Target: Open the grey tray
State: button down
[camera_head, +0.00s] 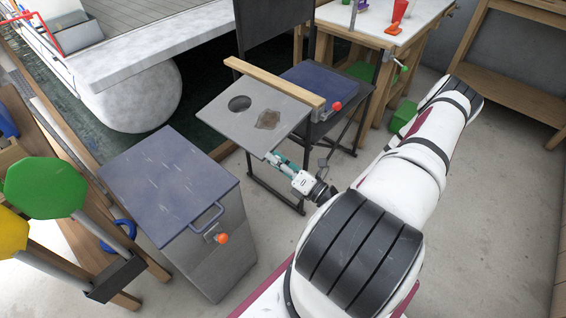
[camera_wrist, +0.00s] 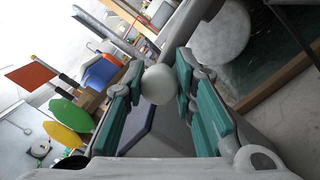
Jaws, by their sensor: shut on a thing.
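The grey tray (camera_head: 253,110) is a flat panel with a round hole and a brown stain. It stands out on the near left side of a dark folding chair (camera_head: 275,40), along a wooden armrest (camera_head: 275,82). It looks roughly level; its exact tilt is hard to tell. My gripper (camera_head: 277,158) is at the tray's near edge. In the wrist view its green-padded fingers close on a pale round knob (camera_wrist: 158,85). The join between knob and tray is hidden.
A blue-lidded grey box (camera_head: 175,185) with an orange knob stands at left. A workbench (camera_head: 385,25) is behind. Paddles (camera_head: 45,187) lean at far left. Open floor lies between box and chair.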

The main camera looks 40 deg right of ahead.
jog(key=shift+a+r+m+p, duration=0.15)
jog(key=shift+r+m+p, duration=0.9)
jog(key=shift+r, duration=0.9)
jog(key=c, duration=1.3)
grip_release()
jog(key=shift+f, duration=0.1)
jog(key=shift+s, duration=0.1)
jog(key=s+d+f, duration=0.1)
jog(key=s, duration=1)
jog(key=shift+s+f, duration=0.3)
jog(key=shift+s, duration=0.1)
